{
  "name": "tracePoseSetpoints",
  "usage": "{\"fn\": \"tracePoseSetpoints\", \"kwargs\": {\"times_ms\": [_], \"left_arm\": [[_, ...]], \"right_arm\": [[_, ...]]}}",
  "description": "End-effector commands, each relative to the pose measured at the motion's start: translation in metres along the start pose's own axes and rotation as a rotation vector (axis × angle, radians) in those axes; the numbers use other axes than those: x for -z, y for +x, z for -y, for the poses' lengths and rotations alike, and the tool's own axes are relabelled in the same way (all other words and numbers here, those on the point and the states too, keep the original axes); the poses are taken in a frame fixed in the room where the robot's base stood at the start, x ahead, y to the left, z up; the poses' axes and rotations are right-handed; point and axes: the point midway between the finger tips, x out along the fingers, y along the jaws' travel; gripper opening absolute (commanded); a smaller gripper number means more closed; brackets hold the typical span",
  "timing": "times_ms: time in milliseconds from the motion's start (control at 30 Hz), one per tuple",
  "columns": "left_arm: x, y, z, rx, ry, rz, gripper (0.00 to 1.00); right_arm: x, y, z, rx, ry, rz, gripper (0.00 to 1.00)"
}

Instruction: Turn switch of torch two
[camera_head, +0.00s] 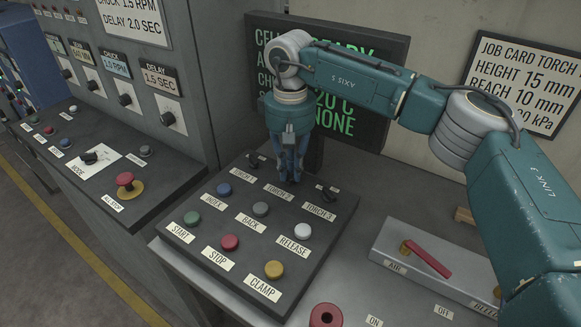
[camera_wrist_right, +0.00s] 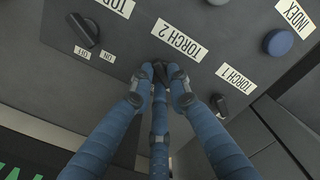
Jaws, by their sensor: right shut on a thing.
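The Torch 2 label (camera_head: 278,194) is on the dark sloped button panel (camera_head: 315,250); it also shows in the wrist view (camera_wrist_right: 180,40). My right gripper (camera_head: 290,176) points down just behind this label. In the wrist view its blue fingers (camera_wrist_right: 160,82) close in around the small dark torch two switch (camera_wrist_right: 160,69), which they mostly cover. Its angle cannot be told. In the head view the fingers hide this switch. The Torch 1 switch (camera_head: 254,159) and Torch 3 switch (camera_head: 324,192) stand to either side, apart from the gripper. My left gripper is not in view.
Blue (camera_head: 224,189), grey (camera_head: 261,209) and white (camera_head: 303,231) buttons sit in front of the torch switches, with more buttons nearer. A screen (camera_head: 340,70) stands close behind my gripper. A grey box with a red lever (camera_head: 428,260) is at right.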

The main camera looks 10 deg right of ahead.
Motion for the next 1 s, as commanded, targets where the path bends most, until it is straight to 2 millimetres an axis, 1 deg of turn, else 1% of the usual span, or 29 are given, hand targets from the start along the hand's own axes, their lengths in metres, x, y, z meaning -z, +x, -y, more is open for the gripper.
{"fn": "tracePoseSetpoints", "kwargs": {"times_ms": [533,567,600,633,900,1000], "left_arm": [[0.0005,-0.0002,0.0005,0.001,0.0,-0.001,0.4],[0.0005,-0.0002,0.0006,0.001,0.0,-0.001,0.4],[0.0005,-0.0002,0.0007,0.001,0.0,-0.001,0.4],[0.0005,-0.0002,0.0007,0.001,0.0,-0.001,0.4],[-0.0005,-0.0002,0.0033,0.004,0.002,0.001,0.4],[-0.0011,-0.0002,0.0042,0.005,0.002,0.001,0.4]], "right_arm": [[0.0003,-0.0001,0.0001,0.0,-0.025,0.0,0.0],[0.0003,-0.0001,0.0001,0.0,-0.025,-0.001,0.22],[0.0003,-0.0001,0.0001,0.0,-0.025,0.0,0.3],[0.0002,-0.0001,0.0001,0.0,-0.025,0.0,0.35],[0.0002,-0.0003,0.0001,0.0,-0.023,0.0,0.35],[0.0007,-0.0048,0.0002,0.0,-0.023,-0.002,0.35]]}}
